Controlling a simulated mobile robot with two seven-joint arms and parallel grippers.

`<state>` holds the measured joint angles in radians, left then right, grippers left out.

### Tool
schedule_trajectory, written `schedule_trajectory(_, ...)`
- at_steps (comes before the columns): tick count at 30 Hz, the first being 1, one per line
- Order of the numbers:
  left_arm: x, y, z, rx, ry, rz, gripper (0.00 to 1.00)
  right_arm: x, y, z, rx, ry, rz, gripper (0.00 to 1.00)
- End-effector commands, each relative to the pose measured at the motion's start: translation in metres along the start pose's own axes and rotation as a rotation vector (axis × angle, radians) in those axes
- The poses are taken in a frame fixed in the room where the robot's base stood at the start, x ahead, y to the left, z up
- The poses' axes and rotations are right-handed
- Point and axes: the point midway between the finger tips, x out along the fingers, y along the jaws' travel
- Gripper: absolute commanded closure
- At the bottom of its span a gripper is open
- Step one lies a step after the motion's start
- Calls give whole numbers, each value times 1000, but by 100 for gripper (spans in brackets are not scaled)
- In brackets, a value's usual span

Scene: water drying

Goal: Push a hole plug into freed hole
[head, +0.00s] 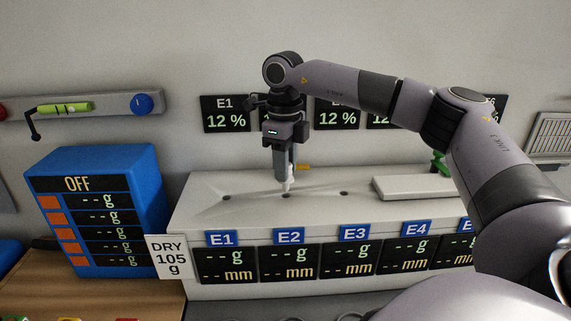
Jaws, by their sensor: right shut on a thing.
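My right gripper (286,182) points straight down over the white bench top, shut on a small pale piece (287,188) that looks like the hole plug. The fingers hide most of it. Its lower end is at or just above the dark hole (286,196) behind the E2 label; I cannot tell whether it has entered. Another dark hole (228,196) lies to the left, behind E1, and one (343,194) to the right, behind E3. All three sit in the white bench top (205,210). My left gripper is out of view.
A white slab (412,187) lies on the bench at right, with a green fitting (440,163) behind it. An orange piece (303,167) shows beside my right gripper. A blue scale box (95,210) stands left, near the DRY 105 g sign (170,257).

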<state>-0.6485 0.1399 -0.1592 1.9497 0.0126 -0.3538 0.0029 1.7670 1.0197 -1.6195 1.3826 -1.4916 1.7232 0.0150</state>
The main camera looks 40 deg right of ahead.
Motion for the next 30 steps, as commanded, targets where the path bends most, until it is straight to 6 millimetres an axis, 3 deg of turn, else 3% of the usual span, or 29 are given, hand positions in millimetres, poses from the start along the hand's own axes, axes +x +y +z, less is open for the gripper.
schedule_trajectory(30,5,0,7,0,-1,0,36,17,0,0,1,0,0,100)
